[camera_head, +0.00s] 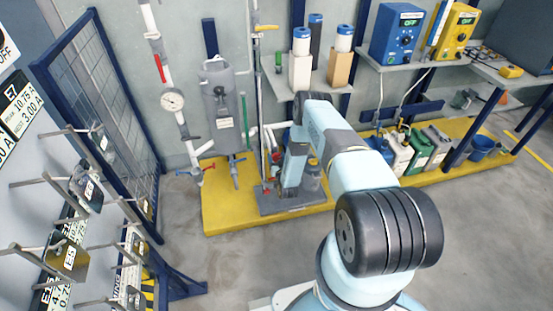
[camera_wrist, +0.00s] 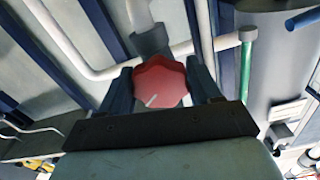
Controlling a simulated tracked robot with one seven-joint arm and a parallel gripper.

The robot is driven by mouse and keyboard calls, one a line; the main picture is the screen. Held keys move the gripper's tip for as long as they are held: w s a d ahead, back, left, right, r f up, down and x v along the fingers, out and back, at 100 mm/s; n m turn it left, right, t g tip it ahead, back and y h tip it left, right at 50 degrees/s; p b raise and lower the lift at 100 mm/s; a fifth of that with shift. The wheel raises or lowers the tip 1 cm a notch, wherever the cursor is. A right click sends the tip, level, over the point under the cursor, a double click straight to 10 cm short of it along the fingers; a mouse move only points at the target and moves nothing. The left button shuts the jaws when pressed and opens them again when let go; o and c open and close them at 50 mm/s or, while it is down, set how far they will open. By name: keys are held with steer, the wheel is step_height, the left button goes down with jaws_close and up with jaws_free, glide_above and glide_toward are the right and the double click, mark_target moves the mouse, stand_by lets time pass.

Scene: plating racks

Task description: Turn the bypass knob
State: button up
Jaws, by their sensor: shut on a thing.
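In the wrist view a red lobed knob (camera_wrist: 160,82) with a pale line on its face sits on a grey fitting of a pipe. My gripper (camera_wrist: 160,85) is shut on this knob, with one dark finger on each side of it. The pale line points toward the lower left of the picture. In the head view my arm reaches to the pump area by the back wall, and my gripper and the knob are hidden behind the arm.
A grey tank (camera_head: 220,108) hangs on the wall left of my arm, beside a pipe with a gauge (camera_head: 172,100). A yellow platform (camera_head: 222,215) runs along the wall. Jugs (camera_head: 418,150) stand to the right. The grey floor in front is clear.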

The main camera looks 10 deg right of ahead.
steer(key=shift+m, duration=0.6)
steer(key=o, duration=1)
steer(key=shift+s, duration=0.15)
steer(key=s, duration=1.3)
steer(key=shift+s, duration=0.25)
steer(key=shift+f, duration=0.1)
